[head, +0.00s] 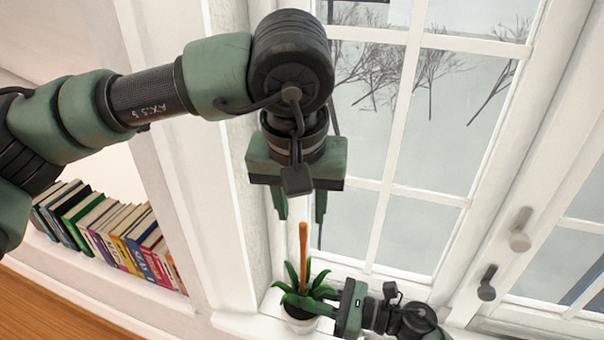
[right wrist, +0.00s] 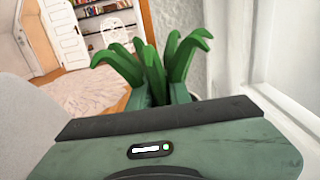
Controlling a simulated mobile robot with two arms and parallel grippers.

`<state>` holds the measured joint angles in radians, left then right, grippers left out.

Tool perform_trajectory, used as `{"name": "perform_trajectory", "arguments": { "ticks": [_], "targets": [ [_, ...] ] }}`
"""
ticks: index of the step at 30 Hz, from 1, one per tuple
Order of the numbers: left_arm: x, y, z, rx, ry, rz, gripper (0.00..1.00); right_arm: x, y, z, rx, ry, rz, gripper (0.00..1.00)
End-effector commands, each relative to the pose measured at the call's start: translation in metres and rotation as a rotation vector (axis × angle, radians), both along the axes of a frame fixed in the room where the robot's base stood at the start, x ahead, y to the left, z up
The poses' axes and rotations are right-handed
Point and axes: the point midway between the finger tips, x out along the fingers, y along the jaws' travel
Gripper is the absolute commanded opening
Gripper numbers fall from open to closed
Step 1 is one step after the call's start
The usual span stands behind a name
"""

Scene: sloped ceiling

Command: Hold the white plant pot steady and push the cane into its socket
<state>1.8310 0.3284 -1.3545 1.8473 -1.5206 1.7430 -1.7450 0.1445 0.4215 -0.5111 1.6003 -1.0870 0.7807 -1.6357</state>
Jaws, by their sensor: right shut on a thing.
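The white plant pot (head: 300,323) stands on the white window sill, with a green plant (head: 291,277) in it. The orange-brown cane (head: 304,255) stands nearly upright among the leaves, which hide its lower end. My left gripper (head: 301,212) is above the cane, its two fingers apart and pointing down, with the cane's top just below the gap. My right gripper (head: 318,303) comes in from the right and is shut on the pot near its rim. In the right wrist view the plant (right wrist: 158,62) rises beyond the gripper body; the pot is mostly hidden there.
A window with white bars (head: 395,150) is right behind the sill. Dark and grey handles (head: 487,283) stick out from its frame. A row of books (head: 110,235) fills a shelf at the left. A white wall post (head: 190,170) stands between books and window.

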Motion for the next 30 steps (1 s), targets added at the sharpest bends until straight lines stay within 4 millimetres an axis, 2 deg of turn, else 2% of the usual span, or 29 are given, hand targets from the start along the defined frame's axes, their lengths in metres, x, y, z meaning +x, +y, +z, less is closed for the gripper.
{"name": "perform_trajectory", "arguments": {
  "ticks": [4, 5, 7, 8, 20, 23, 30],
  "targets": [
    [0.000, 0.000, 0.000, 0.000, 0.000, 0.000, 0.38, -0.001, 0.000, -0.001, -0.001, 0.001, 0.002, 0.00],
    [0.000, 0.000, 0.000, 0.000, 0.000, 0.000, 0.38, -0.001, 0.000, -0.001, -0.001, 0.001, 0.002, 0.22],
    [0.000, 0.000, 0.000, 0.000, 0.000, 0.000, 0.38, -0.001, 0.000, -0.001, -0.001, 0.001, 0.002, 0.41],
    [0.000, 0.000, 0.000, 0.000, 0.000, 0.000, 0.38, -0.001, 0.000, -0.001, -0.001, 0.001, 0.001, 0.44],
    [0.000, 0.000, 0.000, 0.000, 0.000, 0.000, 0.38, -0.002, -0.006, -0.001, -0.002, 0.002, 0.000, 0.44],
    [0.000, 0.000, 0.000, 0.000, 0.000, 0.000, 0.38, -0.006, -0.019, -0.002, -0.003, 0.002, 0.000, 0.44],
    [0.000, 0.000, 0.000, 0.000, 0.000, 0.000, 0.38, -0.022, -0.068, -0.002, -0.004, 0.004, -0.001, 0.44]
  ]
}}
